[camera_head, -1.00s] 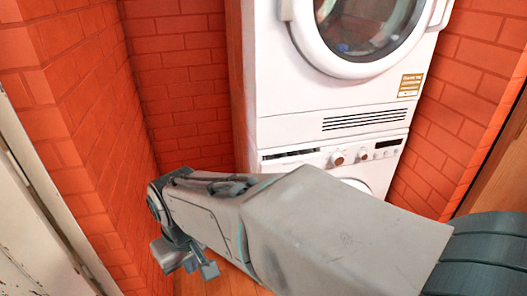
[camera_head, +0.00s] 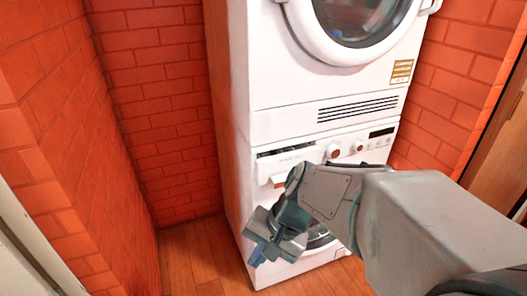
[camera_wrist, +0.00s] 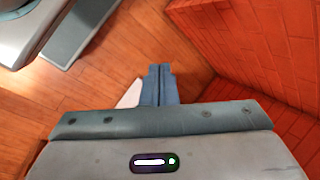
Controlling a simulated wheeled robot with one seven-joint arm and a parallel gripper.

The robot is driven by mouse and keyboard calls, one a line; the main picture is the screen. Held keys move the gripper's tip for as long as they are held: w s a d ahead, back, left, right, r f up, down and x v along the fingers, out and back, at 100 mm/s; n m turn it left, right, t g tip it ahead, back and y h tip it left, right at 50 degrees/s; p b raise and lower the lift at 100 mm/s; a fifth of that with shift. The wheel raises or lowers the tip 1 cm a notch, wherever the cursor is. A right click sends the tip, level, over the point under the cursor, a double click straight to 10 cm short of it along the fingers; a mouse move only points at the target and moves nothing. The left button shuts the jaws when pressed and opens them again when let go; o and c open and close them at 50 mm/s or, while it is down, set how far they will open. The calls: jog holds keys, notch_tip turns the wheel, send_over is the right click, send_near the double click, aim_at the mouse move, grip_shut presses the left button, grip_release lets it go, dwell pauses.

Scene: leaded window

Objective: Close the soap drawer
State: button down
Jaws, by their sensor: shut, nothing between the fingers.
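The soap drawer (camera_head: 272,181) is at the upper left front of the lower white washing machine (camera_head: 246,215). It looks pulled out, its white front standing forward below a dark slot, and my arm partly covers it. My gripper (camera_head: 258,254) is in front of the machine's left side, below the drawer and pointing down. In the wrist view its blue-grey fingers (camera_wrist: 158,86) are together and empty, above the wooden floor. A small white piece (camera_wrist: 130,94) shows beside the fingers; I cannot tell what it belongs to.
A white dryer (camera_head: 290,80) stands on top of the washer. Red brick walls (camera_head: 155,90) rise at the left and behind, with another at the right. The wooden floor (camera_head: 195,255) left of the washer is clear. Knobs (camera_head: 334,151) sit right of the drawer.

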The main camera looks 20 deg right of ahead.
jog(key=w+d+f+m+t+y+b, duration=0.35)
jog(key=w+d+m+t+b, duration=0.45)
jog(key=m, duration=0.7)
jog(key=w+d+m+t+h+b, duration=0.2)
jog(key=w+d+m+t, duration=0.1)
jog(key=d+m+t, duration=0.25)
jog(key=m+t+h+p, duration=0.2)
jog(key=m+t+h, duration=0.1)
jog(key=m+h, duration=0.4)
send_near(297, 166)
jog(key=shift+m+y, duration=0.25)
jog(key=shift+y, duration=0.4)
jog(key=w, duration=0.2)
jog(key=w+b, duration=0.2)
jog(key=w, duration=0.1)
jog(key=shift+w+d, duration=0.3)
jog(key=shift+w+r, duration=0.1)
jog(key=shift+w, duration=0.55)
